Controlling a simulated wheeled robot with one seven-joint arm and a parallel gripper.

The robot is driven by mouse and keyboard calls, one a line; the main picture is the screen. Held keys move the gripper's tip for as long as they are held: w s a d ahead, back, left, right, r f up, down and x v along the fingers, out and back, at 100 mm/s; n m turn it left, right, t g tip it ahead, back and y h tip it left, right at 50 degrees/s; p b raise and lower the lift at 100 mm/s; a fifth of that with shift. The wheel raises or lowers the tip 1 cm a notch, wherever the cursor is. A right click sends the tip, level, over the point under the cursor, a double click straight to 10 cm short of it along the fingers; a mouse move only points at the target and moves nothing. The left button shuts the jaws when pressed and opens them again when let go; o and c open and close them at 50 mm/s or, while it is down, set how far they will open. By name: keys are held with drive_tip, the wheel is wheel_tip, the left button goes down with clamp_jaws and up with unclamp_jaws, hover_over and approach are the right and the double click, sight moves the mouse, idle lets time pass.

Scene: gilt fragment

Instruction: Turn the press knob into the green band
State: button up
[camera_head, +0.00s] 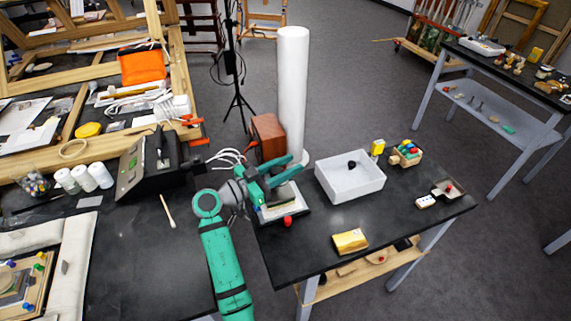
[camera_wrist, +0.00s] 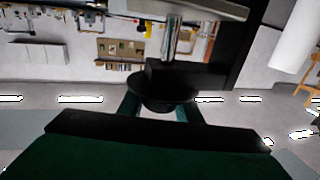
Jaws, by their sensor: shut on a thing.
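The press (camera_head: 297,211) stands near the left edge of the right-hand black table, partly hidden by my teal gripper (camera_head: 277,178). In the wrist view a black round knob (camera_wrist: 160,90) sits below a shiny metal shaft (camera_wrist: 172,38) of the press. My gripper (camera_wrist: 160,110) is shut on this knob, with one finger on each side of it. In the head view the knob is hidden behind my gripper. I cannot make out the green band or a pointer in either view.
A small red thing (camera_head: 288,221) is at the press's front. A white bin (camera_head: 350,190) stands to the right, a yellow block (camera_head: 350,241) at the front edge. A brown box (camera_head: 268,136) and tall white roll (camera_head: 292,90) are behind. A black sloped device (camera_head: 150,165) is left.

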drive_tip(key=m+g, duration=0.1)
drive_tip(key=g, duration=0.1)
drive_tip(key=s+m+g+h, duration=0.1)
drive_tip(key=m+g, duration=0.1)
drive_tip(key=m+g+h, duration=0.1)
drive_tip(key=g, duration=0.1)
drive_tip(key=shift+s+d, duration=0.15)
drive_tip(key=shift+d, duration=0.1)
drive_tip(key=shift+s+f+m+g+h, duration=0.15)
drive_tip(key=shift+s+m+g, duration=0.15)
drive_tip(key=shift+m+g, duration=0.75)
drive_tip(key=shift+s+m+g+h, duration=0.2)
drive_tip(key=shift+m+g, duration=0.45)
drive_tip(key=shift+g, duration=0.8)
drive_tip(key=shift+s+g, duration=0.15)
drive_tip(key=shift+g, duration=0.25)
drive_tip(key=shift+c, duration=0.2)
drive_tip(key=o, duration=1.1)
drive_tip(key=shift+a, duration=0.35)
drive_tip(key=a, duration=0.3)
drive_tip(key=w+a, duration=0.1)
drive_tip(key=a, duration=0.6)
drive_tip(key=shift+w, duration=0.2)
